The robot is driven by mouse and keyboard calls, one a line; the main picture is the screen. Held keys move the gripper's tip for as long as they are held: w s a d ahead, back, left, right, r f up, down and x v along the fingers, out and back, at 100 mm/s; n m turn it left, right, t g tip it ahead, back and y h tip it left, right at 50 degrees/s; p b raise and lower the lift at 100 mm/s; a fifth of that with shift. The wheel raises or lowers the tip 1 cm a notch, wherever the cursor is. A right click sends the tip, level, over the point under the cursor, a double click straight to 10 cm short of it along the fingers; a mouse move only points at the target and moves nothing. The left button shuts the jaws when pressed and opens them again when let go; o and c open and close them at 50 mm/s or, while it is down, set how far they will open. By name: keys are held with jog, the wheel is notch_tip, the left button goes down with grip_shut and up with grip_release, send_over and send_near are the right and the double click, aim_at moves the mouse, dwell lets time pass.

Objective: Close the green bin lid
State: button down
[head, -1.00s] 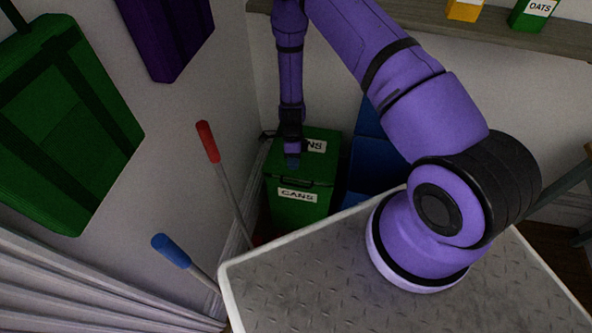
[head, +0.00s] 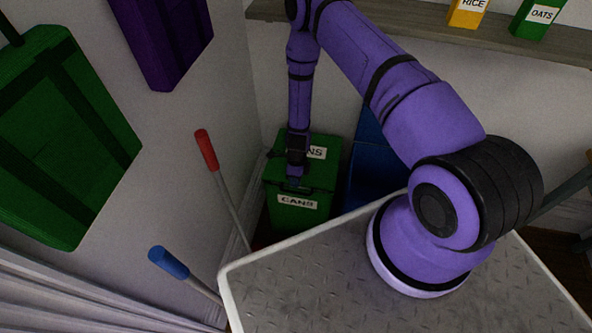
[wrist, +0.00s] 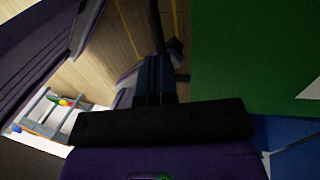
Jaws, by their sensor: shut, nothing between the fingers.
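The green bin (head: 315,215) stands in the corner with a CANS label on its front. Its green lid (head: 322,172) lies about flat over the top, with a second label partly hidden by my arm. I cannot tell whether a small gap is left under the lid. My gripper (head: 294,184) points down at the lid's front edge, by the dark handle; contact is unclear. In the wrist view my gripper (wrist: 155,62) is shut and empty, and the green lid (wrist: 250,60) fills the right side.
A blue bin (head: 368,175) stands just right of the green one. Red (head: 206,150) and blue (head: 170,263) handled poles lean at the left. A green case (head: 65,140) and a purple case (head: 162,40) hang on the wall. A shelf (head: 400,25) runs behind.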

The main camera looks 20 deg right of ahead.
aim_at(295, 193)
jog(key=shift+x, duration=1.4)
jog(key=shift+x, duration=2.05)
jog(key=shift+w+d+f, duration=0.1)
jog(key=shift+w+d, duration=0.1)
jog(key=s+a+v, duration=0.1)
jog(key=v, duration=1.3)
jog(key=shift+r, duration=0.5)
